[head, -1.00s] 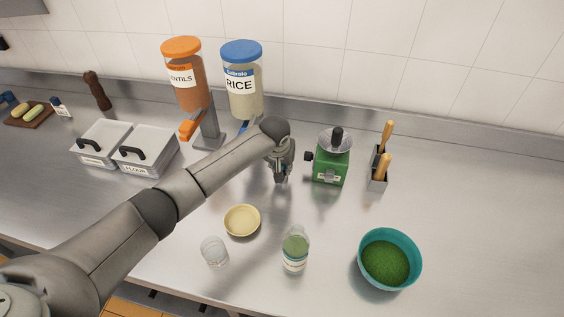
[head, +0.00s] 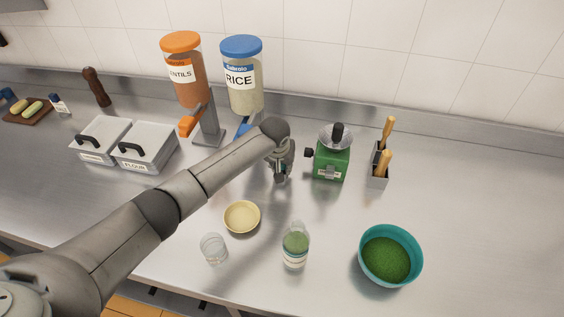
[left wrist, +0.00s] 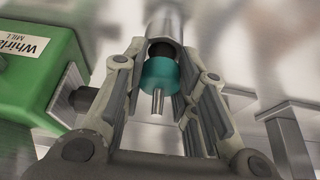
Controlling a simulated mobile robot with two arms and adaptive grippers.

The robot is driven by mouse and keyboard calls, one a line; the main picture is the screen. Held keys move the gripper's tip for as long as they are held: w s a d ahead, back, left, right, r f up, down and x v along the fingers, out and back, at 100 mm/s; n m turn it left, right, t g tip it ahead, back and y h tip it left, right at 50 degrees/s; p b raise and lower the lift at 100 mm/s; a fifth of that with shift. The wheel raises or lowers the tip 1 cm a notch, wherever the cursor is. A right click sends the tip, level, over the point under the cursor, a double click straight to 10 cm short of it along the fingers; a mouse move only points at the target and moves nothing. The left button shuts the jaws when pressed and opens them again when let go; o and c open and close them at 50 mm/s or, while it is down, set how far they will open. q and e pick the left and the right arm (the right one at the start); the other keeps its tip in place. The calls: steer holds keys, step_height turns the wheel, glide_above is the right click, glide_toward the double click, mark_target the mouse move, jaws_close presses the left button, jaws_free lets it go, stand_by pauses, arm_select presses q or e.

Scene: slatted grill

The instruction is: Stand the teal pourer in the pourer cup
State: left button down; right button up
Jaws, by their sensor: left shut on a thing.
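My left gripper (head: 281,174) is low over the counter, just left of the green mill. It is shut on the teal pourer (left wrist: 159,76), which shows between the fingers (left wrist: 160,90) in the left wrist view. The pourer has a teal collar, a short metal spout toward the camera and a dark part on its far side. A metal cylinder (left wrist: 164,22), which looks like the pourer cup, lies in line beyond that dark part. I cannot tell whether the pourer is inside the cup's mouth or only lined up with it. My right gripper is not in view.
The green mill (head: 331,162) stands close to the gripper's right. A holder with wooden-handled tools (head: 377,178) is further right. The rice dispenser (head: 243,90) is behind. A yellow bowl (head: 242,217), glass (head: 213,248), bottle (head: 295,246) and teal bowl (head: 415,270) stand in front.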

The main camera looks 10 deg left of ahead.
arm_select(q)
steer(key=shift+f, duration=0.15)
steer(key=c, duration=1.3)
jaws_free()
steer(key=shift+s, duration=0.1)
steer(key=shift+o, duration=1.1)
steer(key=v, duration=1.1)
steer(key=shift+r, duration=0.45)
